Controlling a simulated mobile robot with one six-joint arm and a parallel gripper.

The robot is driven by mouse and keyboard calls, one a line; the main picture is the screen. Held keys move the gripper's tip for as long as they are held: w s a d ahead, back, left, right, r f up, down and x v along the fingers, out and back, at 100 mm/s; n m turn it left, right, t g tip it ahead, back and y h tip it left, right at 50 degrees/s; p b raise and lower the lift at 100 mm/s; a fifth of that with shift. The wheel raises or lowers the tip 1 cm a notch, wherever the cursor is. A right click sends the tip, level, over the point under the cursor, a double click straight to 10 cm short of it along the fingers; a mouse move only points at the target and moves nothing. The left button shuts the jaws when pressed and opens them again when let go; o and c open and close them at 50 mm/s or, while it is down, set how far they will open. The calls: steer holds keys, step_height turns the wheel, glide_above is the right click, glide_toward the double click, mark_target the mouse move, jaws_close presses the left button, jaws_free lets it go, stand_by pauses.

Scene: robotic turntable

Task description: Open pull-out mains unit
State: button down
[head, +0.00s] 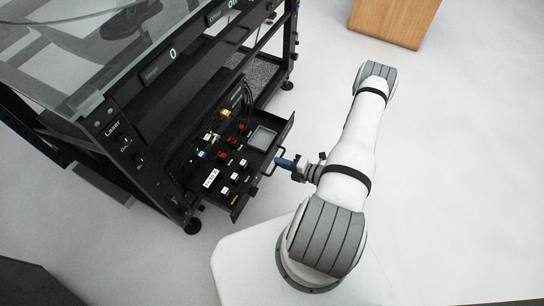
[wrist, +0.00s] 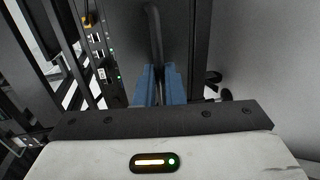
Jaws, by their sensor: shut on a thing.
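The pull-out mains unit (head: 284,132) is a black drawer low in the side of the black turntable frame. In the head view it stands out from the frame, showing red and black switches, white labels and a grey recess inside. Its black handle (head: 268,169) is on the front panel. My gripper (head: 284,163) is at the handle, with blue fingers. In the wrist view my gripper (wrist: 160,76) is shut on the dark handle bar (wrist: 155,35), which runs up between the fingers. The fingers hide the gripped part of the bar.
The turntable's glass top (head: 75,85) overhangs at upper left, above displays and a panel marked Laser (head: 118,130). A frame foot (head: 194,227) stands left of the drawer. A wooden block (head: 395,20) is at the top right.

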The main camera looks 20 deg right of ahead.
steer(key=shift+s+d+f, duration=0.1)
steer(key=shift+s+d, duration=0.1)
steer(key=shift+s, duration=0.4)
steer(key=shift+s+d, duration=0.2)
steer(key=shift+s, duration=0.4)
steer(key=c, duration=1.6)
jaws_free()
steer(key=shift+w+d, duration=0.1)
steer(key=shift+d, duration=0.05)
steer(key=shift+o, duration=0.2)
steer(key=p+v, duration=0.1)
steer(key=v, duration=0.6)
steer(key=shift+s+d, duration=0.2)
steer(key=shift+d, duration=0.15)
